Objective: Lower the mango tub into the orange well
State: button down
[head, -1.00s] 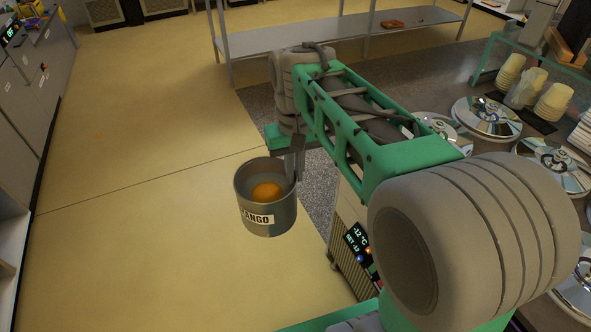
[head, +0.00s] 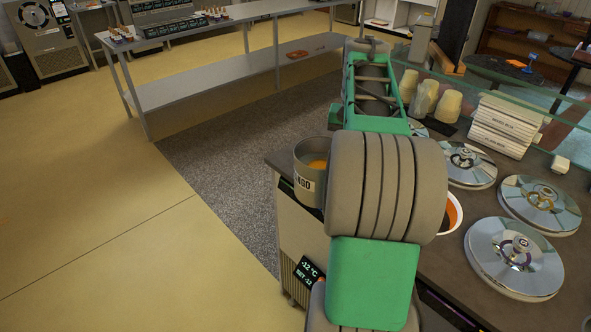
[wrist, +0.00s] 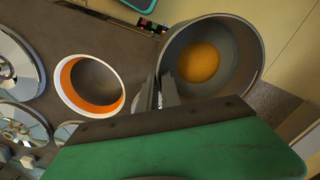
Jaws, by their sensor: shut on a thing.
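The mango tub (head: 310,171) is a grey metal cylinder with a white label, partly hidden behind my arm in the head view. In the wrist view the tub (wrist: 223,40) shows an orange ball-like mass inside. My gripper (wrist: 163,92) is shut on the tub's near wall. The orange well (wrist: 88,84) is an open round hole with a white rim and an orange inner band, left of the tub and apart from it. In the head view the orange well (head: 449,213) is mostly hidden by my arm; its right edge shows.
Several shiny round lids (head: 538,203) cover the counter (head: 463,255) right of the orange well. A metal shelf table (head: 206,79) stands behind; the floor (head: 110,190) at left is clear.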

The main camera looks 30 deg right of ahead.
jog(key=s+d+r+m+p, duration=0.1)
jog(key=s+d+r+m, duration=0.3)
jog(key=s+d, duration=1.5)
jog(key=s+m, duration=0.1)
jog(key=m, duration=0.3)
jog(key=shift+s+p, duration=0.2)
jog(key=shift+p, duration=0.15)
notch_tip(320, 180, down, 6)
jog(key=b, duration=0.6)
jog(key=shift+m, duration=0.3)
jog(key=shift+f+b, duration=0.15)
jog(key=shift+b, duration=0.2)
jog(key=shift+f+b, duration=2.4)
